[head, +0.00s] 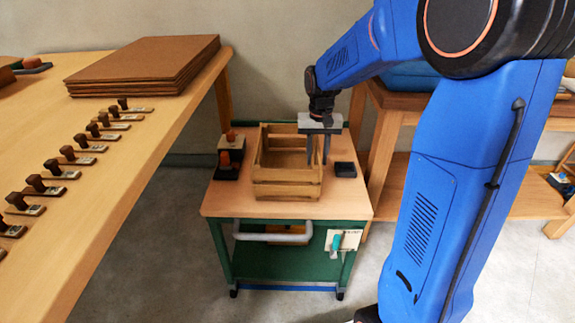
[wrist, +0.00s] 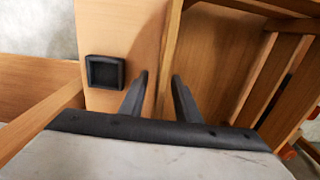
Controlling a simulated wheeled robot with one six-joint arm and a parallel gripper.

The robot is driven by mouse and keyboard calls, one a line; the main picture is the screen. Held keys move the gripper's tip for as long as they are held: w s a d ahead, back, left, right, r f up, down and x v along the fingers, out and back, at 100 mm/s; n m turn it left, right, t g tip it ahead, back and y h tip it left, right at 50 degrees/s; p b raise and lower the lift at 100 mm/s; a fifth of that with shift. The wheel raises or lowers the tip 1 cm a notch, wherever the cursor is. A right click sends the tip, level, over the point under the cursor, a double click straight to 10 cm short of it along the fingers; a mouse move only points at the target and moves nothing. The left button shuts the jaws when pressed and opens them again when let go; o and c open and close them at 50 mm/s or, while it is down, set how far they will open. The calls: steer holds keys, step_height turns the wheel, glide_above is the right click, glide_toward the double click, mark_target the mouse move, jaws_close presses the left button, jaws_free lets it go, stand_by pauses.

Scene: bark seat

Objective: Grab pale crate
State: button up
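The pale crate (head: 287,190) is a slatted, light-wood box on top of a small green-framed trolley. It looks empty. My gripper (head: 318,163) points down at the crate's right side, its two fingers apart. One finger appears to be inside the crate and the other just outside its right wall. In the wrist view the crate (wrist: 258,75) fills the right side, and its wall edge runs up between the open fingers of my gripper (wrist: 160,80). I cannot tell whether either finger touches the wall.
A small black tray (wrist: 104,72) lies right of the crate on the trolley top (head: 285,208). Dark blocks with orange knobs (head: 228,160) stand left of it. A long table (head: 100,170) with stamps and brown boards is at left, a wooden bench (head: 395,100) at right.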

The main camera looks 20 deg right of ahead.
jaws_close()
stand_by(1.4)
